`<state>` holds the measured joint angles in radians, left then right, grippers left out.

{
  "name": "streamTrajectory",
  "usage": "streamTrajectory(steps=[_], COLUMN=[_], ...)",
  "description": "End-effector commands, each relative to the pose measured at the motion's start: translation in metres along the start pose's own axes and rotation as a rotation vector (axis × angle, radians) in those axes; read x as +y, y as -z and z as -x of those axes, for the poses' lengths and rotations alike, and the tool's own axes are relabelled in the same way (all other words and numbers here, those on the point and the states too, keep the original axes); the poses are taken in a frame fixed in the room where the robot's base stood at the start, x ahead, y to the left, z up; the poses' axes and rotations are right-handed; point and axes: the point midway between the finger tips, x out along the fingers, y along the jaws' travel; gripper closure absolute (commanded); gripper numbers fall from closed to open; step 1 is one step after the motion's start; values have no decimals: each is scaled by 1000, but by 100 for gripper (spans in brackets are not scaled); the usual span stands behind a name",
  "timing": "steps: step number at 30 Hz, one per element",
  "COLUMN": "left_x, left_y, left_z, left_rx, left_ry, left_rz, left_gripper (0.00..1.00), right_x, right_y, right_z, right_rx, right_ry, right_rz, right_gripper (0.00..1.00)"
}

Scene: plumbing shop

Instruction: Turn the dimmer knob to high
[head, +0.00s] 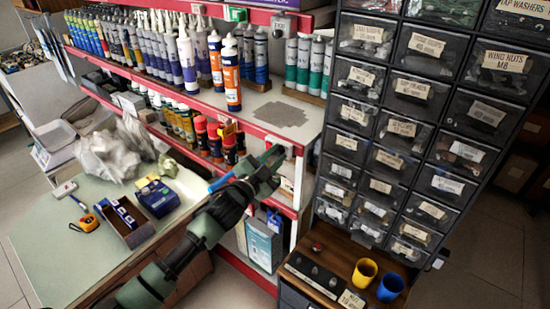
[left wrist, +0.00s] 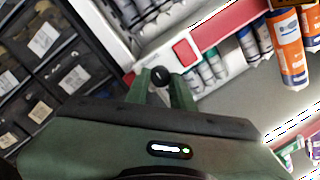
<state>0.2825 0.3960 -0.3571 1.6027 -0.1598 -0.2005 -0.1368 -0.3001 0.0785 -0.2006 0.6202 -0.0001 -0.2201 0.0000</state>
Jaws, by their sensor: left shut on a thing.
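A small round black knob (left wrist: 160,76) shows in the left wrist view, between the two green fingertips of my left gripper (left wrist: 161,88). The fingers are shut on its sides. In the head view my left gripper (head: 275,156) reaches the red front edge of the shelf unit, and it hides the knob there. The knob's pointer and any scale marks cannot be made out. My right gripper is not in view.
A dark drawer cabinet (head: 401,128) stands close on the right. Orange and white tubes (head: 231,76) stand on the grey shelf (head: 290,105) behind the gripper. A yellow cup (head: 364,272) and a blue cup (head: 390,288) stand below the cabinet. A green-topped counter (head: 55,240) is at left.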

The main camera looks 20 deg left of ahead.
Motion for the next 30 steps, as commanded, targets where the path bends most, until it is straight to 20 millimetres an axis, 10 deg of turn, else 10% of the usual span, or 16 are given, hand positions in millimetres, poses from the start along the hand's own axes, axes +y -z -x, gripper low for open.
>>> streamTrajectory(steps=[18,19,21,30], left_x=[2,2,2,1], left_y=[-2,-2,-2,-1], left_z=[0,0,0,1], left_rx=[-1,-1,0,2], left_ry=[0,0,0,2], left_rz=[-44,-44,-44,-43], left_gripper=[100,74,55,55], right_x=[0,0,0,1], right_y=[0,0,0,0], right_z=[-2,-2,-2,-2], right_rx=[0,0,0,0], right_ry=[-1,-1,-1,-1], right_rz=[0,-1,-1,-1], right_gripper=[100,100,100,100])
